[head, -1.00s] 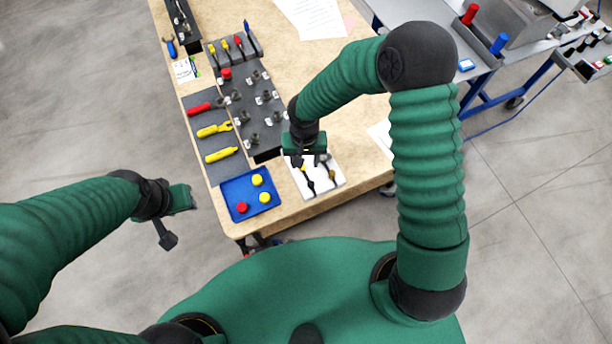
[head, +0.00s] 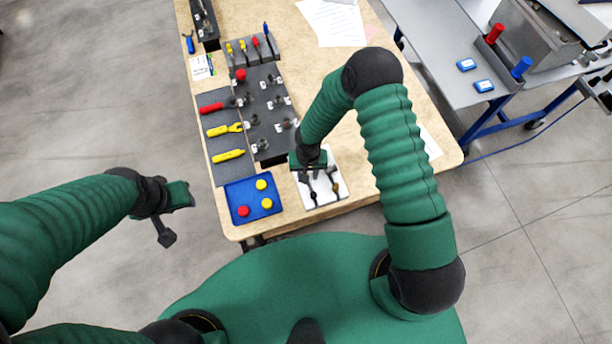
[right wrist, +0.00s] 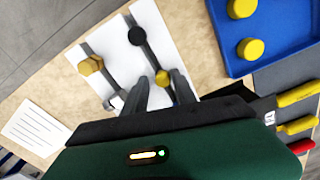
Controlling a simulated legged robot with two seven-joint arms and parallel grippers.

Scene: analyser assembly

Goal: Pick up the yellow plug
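Two round yellow plugs (head: 261,184) (head: 267,203) and a red one (head: 243,211) lie in the blue tray (head: 233,192). The yellow plugs also show in the right wrist view (right wrist: 241,8) (right wrist: 250,48). A white board (head: 328,198) right of the tray carries dark strips, with a yellow knob (right wrist: 91,65), a black knob (right wrist: 137,36) and a smaller yellow piece (right wrist: 163,77). My right gripper (right wrist: 158,86) is open above the board's far edge, its fingers seen either side of the small piece. Whether they touch it is unclear. My left gripper (head: 180,215) is open and empty, left of the table.
A grey mat (head: 222,165) with red- and yellow-handled tools lies behind the tray. A dark block (head: 268,135) with several fittings stands beside it. Papers (head: 332,22) lie at the back. A second bench (head: 440,70) stands at right.

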